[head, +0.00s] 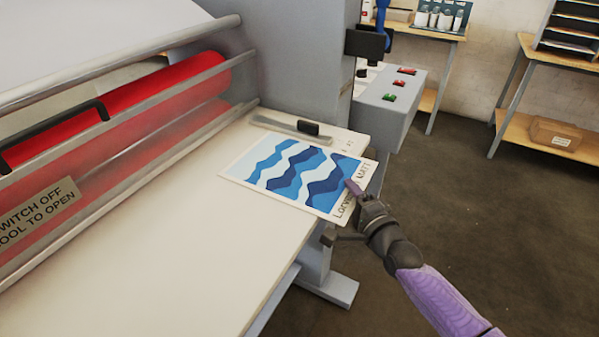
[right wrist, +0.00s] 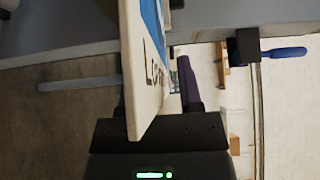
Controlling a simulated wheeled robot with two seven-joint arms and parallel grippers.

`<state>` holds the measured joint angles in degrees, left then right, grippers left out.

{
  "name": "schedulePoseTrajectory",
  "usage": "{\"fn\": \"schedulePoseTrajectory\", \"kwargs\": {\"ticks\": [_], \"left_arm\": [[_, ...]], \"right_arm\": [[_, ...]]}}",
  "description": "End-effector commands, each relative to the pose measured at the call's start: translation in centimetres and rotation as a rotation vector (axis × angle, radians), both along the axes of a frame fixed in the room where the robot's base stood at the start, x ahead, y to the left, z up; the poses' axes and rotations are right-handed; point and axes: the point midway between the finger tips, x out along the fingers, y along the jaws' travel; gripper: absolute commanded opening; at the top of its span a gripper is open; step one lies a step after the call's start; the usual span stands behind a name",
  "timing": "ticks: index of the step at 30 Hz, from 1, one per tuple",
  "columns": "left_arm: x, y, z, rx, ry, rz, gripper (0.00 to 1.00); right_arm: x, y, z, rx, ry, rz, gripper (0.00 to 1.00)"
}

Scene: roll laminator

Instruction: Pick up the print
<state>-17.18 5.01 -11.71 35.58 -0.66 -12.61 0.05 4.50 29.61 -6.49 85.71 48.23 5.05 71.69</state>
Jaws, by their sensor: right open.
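The print (head: 285,170), a white board with blue wave bands and dark lettering along its right margin, lies flat on the laminator's cream feed table (head: 190,230). Its right edge overhangs the table's edge. My right gripper (head: 350,198) is at that overhanging edge, with one purple finger above the print. In the right wrist view the print (right wrist: 143,75) stands edge-on between the two open fingers, one on each face. A gap shows between the print and the right-hand finger; contact on the other side cannot be told. My left gripper is not in view.
The laminator's red roller (head: 165,90) lies behind a guard with a warning label (head: 40,215). A metal guide bar with a black slider (head: 307,128) sits just behind the print. A grey control box (head: 395,95) with buttons stands beyond. Open floor lies to the right.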

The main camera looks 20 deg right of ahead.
Motion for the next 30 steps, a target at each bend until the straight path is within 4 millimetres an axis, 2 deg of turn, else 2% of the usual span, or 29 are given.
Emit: {"fn": "schedulePoseTrajectory", "kwargs": {"ticks": [6, 12, 30], "left_arm": [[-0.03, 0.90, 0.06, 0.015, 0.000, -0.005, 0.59], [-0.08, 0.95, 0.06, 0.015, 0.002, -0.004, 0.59], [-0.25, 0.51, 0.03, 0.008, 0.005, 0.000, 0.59]], "right_arm": [[0.10, 0.00, 0.02, -0.001, 0.001, 0.000, 0.43], [0.08, -0.01, 0.02, -0.001, 0.001, 0.000, 0.01], [0.05, -0.01, -0.02, -0.001, 0.002, 0.000, 0.00]]}}
